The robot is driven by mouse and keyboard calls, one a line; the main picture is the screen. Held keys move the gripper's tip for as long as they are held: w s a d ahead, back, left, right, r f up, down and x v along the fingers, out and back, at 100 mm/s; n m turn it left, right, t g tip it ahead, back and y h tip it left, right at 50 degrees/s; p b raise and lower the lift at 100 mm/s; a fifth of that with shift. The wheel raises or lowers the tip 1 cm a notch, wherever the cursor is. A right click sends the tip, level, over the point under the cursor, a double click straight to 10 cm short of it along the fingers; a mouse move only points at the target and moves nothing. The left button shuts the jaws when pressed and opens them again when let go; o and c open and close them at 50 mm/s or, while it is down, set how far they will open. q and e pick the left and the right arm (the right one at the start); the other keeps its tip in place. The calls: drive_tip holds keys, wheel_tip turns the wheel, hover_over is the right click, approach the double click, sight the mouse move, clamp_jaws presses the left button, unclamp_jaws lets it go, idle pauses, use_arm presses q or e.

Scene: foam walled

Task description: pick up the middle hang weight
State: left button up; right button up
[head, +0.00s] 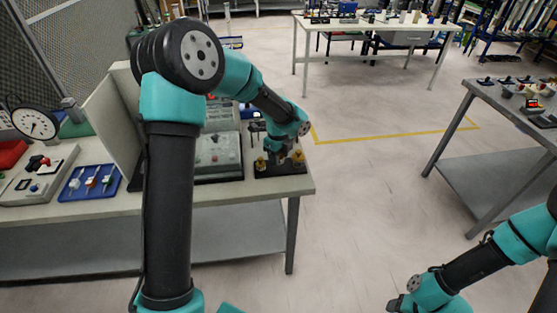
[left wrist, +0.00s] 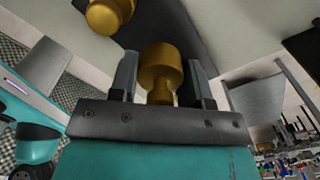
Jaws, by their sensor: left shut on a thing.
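My left gripper (head: 279,156) is over the dark base at the front right corner of the left bench. In the left wrist view its fingers (left wrist: 160,78) are shut on a brass hang weight (left wrist: 161,66), one finger on each side. In the head view the gripper mostly hides this weight. One brass weight (head: 261,164) stands left of the gripper and another (head: 298,157) right of it. Another brass weight (left wrist: 108,13) shows in the left wrist view. I cannot tell whether the held weight is clear of the base. My right gripper (head: 400,303) is low at the bottom right, cut by the frame.
The dark base (head: 290,169) lies near the bench edge. A grey-topped device (head: 216,152) stands just left of it. A blue tray (head: 88,183) and a dial gauge (head: 35,124) are farther left. The floor between the benches is clear.

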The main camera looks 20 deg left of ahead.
use_arm(q)
drive_tip(key=shift+s+d+r, duration=0.15)
drive_tip(key=shift+r, duration=0.3)
drive_tip(key=s+d, duration=0.3)
drive_tip(key=s, duration=0.4)
drive_tip(key=s+d+r, duration=0.1)
drive_tip(key=s+d, duration=0.2)
drive_tip(key=s, duration=0.4)
drive_tip(key=shift+d+r, duration=0.2)
drive_tip(key=shift+d, duration=0.15)
drive_tip(key=w+d+f+n, duration=0.4)
drive_tip(key=w+d+f, duration=0.2)
drive_tip(key=w+d, duration=0.6)
drive_tip(key=w+d+f+n, duration=0.3)
drive_tip(key=w+f+n, duration=0.5)
drive_tip(key=n, duration=0.8)
drive_tip(key=shift+w+f+n, duration=0.3)
drive_tip(key=shift+f+n, duration=0.1)
drive_tip(key=shift+f, duration=1.45)
drive_tip(key=shift+a+r, duration=0.1)
